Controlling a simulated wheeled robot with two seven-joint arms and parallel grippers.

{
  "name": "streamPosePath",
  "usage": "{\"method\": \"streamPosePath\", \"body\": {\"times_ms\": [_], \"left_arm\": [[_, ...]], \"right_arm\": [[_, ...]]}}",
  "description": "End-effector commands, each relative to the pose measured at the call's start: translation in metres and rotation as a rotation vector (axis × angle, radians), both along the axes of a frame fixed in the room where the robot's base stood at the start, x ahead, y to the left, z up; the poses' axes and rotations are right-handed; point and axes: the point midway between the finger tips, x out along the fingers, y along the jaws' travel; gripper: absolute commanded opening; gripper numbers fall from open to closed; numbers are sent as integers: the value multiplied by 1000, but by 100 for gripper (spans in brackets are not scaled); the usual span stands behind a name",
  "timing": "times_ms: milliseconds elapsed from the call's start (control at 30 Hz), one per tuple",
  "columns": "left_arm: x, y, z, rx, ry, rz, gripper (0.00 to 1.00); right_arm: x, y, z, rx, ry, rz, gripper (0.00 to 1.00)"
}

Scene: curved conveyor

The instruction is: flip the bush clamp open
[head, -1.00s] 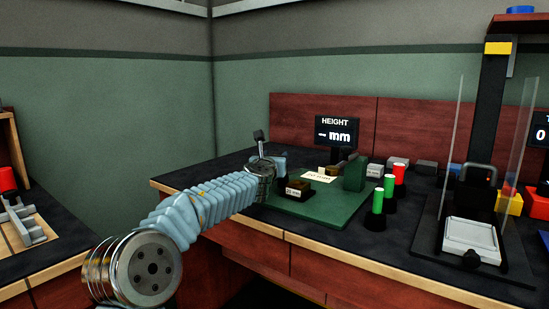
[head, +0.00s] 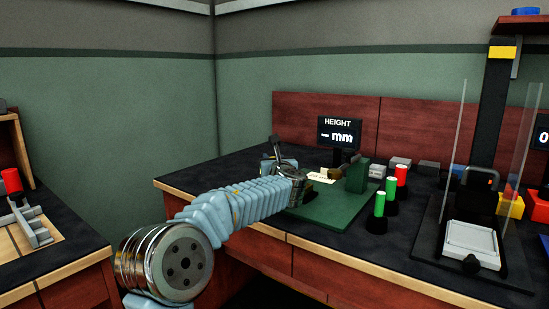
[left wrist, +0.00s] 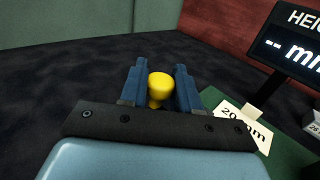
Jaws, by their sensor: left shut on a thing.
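A yellow knob (left wrist: 159,88) sits between the two blue fingers of my left gripper (left wrist: 160,84) in the left wrist view. The gripper is shut on it. It looks like the handle end of the bush clamp, but the clamp's body is hidden beneath the gripper and cannot be made out. In the head view my left gripper (head: 279,154) is at the back left of the green plate (head: 335,210), and my wrist covers part of that plate. My right gripper is not in view.
A HEIGHT display (head: 339,132) stands behind the plate, with a 20 mm card (left wrist: 243,125) in front. A green upright block (head: 356,176) and green and red posts (head: 391,188) stand to the right. Further right is a clear-walled press stand (head: 472,243).

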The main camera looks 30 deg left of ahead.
Motion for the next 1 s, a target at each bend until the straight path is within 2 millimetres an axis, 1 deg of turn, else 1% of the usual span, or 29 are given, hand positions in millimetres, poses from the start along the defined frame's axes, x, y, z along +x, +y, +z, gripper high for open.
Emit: {"method": "streamPosePath", "body": {"times_ms": [200, 233, 367, 633, 733, 867, 1000], "left_arm": [[0, 0, 0, 1, -1, 1, 1], [0, 0, 0, 1, -1, 1, 33], [0, 0, 0, 1, -1, 0, 53], [0, 0, 0, 0, 0, -1, 53], [-4, -4, 0, 0, 0, -3, 53], [-20, -18, -1, 1, 0, -5, 53], [-46, -41, -1, 0, -1, -5, 53]], "right_arm": [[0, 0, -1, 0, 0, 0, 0], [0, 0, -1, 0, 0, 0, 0], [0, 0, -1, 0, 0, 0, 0], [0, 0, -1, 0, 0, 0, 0], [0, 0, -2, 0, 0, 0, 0], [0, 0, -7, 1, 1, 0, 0], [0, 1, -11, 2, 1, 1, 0]]}}
